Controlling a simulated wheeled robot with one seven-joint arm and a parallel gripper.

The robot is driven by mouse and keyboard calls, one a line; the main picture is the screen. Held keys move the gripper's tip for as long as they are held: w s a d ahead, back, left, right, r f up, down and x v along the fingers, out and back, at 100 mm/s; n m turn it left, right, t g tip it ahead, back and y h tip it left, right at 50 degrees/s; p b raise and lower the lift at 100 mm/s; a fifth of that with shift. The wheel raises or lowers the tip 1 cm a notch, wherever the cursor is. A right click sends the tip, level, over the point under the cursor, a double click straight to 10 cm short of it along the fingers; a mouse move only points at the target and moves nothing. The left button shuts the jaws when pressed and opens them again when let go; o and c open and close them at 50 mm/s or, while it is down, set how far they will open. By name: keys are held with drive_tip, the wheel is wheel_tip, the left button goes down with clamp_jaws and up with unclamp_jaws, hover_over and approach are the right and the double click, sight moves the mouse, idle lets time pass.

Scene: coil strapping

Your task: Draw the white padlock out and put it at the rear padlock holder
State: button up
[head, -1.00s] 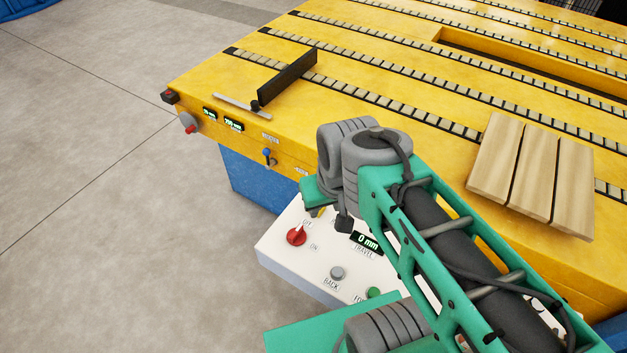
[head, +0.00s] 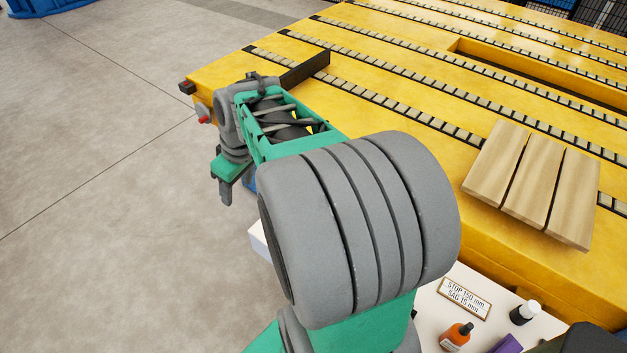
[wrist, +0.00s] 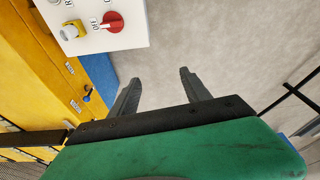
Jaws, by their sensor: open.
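I cannot make out the white padlock or the rear padlock holder in either view. My gripper (head: 225,192) hangs pointing down beyond the yellow table's left front side, over open floor. In the wrist view my gripper (wrist: 158,77) has its two dark fingers apart with only grey floor between them. A small blue-handled lever (wrist: 87,97) sits on the yellow table side, left of the fingers. A grey round switch with a red handle (head: 204,117) is at the table's left corner, just left of my wrist. My arm hides much of the table's front side.
The yellow table (head: 400,75) carries a black stop bar (head: 305,69) and wooden boards (head: 530,185). A white control box with a red knob (wrist: 112,22) and a yellow switch (wrist: 70,30) is near the fingers. An orange bottle (head: 456,336) stands front right.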

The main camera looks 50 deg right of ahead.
drive_tip(key=s+d+f+n+y+b, duration=0.1)
drive_tip(key=d+f, duration=0.4)
drive_tip(key=d, duration=0.3)
drive_tip(key=s+d+f+n+t+b, duration=0.1)
drive_tip(key=s+d+f, duration=0.1)
drive_tip(key=d+f, duration=0.5)
drive_tip(key=s+d+f+n+y, duration=0.1)
drive_tip(key=d+f, duration=0.1)
drive_tip(key=d, duration=0.8)
drive_tip(key=shift+h, duration=0.3)
drive_tip(key=x, duration=0.7)
drive_tip(key=shift+w+a+f, duration=0.1)
drive_tip(key=shift+w+f, duration=0.1)
drive_tip(key=shift+c, duration=0.3)
clamp_jaws()
drive_tip(key=c, duration=0.6)
unclamp_jaws()
clamp_jaws()
